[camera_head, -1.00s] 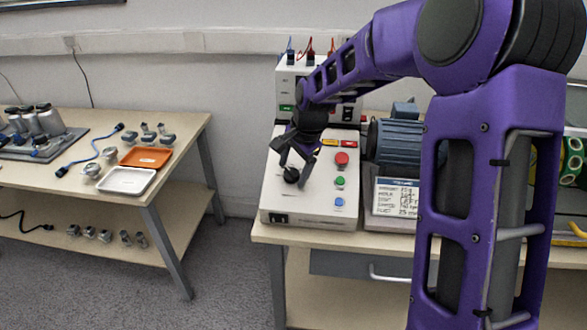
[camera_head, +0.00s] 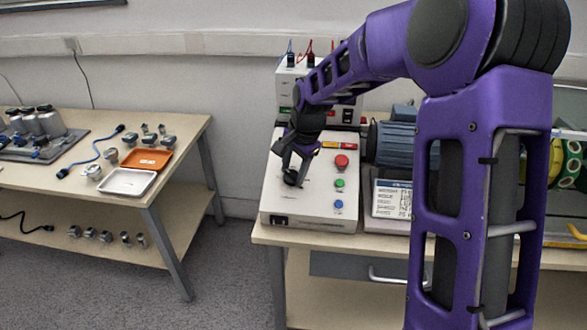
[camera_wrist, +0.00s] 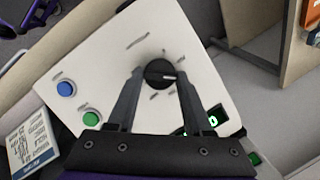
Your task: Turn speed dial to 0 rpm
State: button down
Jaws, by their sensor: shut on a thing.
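The black round speed dial (camera_head: 291,179) is on the sloping top of the white control box (camera_head: 274,202). It also shows in the wrist view (camera_wrist: 159,74), with a pale pointer mark towards the right of the picture. My gripper (camera_head: 288,172) is over the dial from above. In the wrist view my gripper (camera_wrist: 161,78) has one finger on each side of the dial, shut on it. A green digit like 0 shows on a display (camera_wrist: 212,121), partly hidden by the right finger and the gripper body. The scale print around the dial is too small to read.
A red button (camera_head: 341,161), a green button (camera_head: 340,183) and a blue button (camera_head: 339,204) are right of the dial. A blue-grey motor (camera_head: 391,143) stands to the right. The side table (camera_head: 180,160) at left holds trays and small parts.

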jog(key=n+p, duration=0.1)
jog(key=n, duration=0.1)
jog(key=n+g+h+p, duration=0.1)
jog(key=n, duration=0.1)
jog(key=shift+w+a+r, duration=0.1)
jog(key=shift+a+r, duration=0.05)
jog(key=n, duration=0.2)
jog(key=n+h+p, duration=0.1)
jog(key=n, duration=0.1)
jog(key=shift+w+a+h+p, duration=0.1)
jog(key=shift+a+h+p, duration=0.05)
jog(key=shift+h+p, duration=0.15)
jog(key=n+h, duration=0.1)
jog(key=n, duration=0.2)
jog(key=shift+a+n+p, duration=0.15)
jog(key=shift+n+p, duration=0.15)
jog(key=n+h, duration=0.1)
jog(key=n, duration=0.2)
jog(key=shift+a+n, duration=0.1)
jog(key=shift+n, duration=0.3)
jog(key=shift+c, duration=1.5)
grip_release()
jog(key=shift+f, duration=0.2)
jog(key=p+v, duration=0.1)
jog(key=v, duration=1.6)
jog(key=shift+s+a+p, duration=0.35)
jog(key=shift+a, duration=0.05)
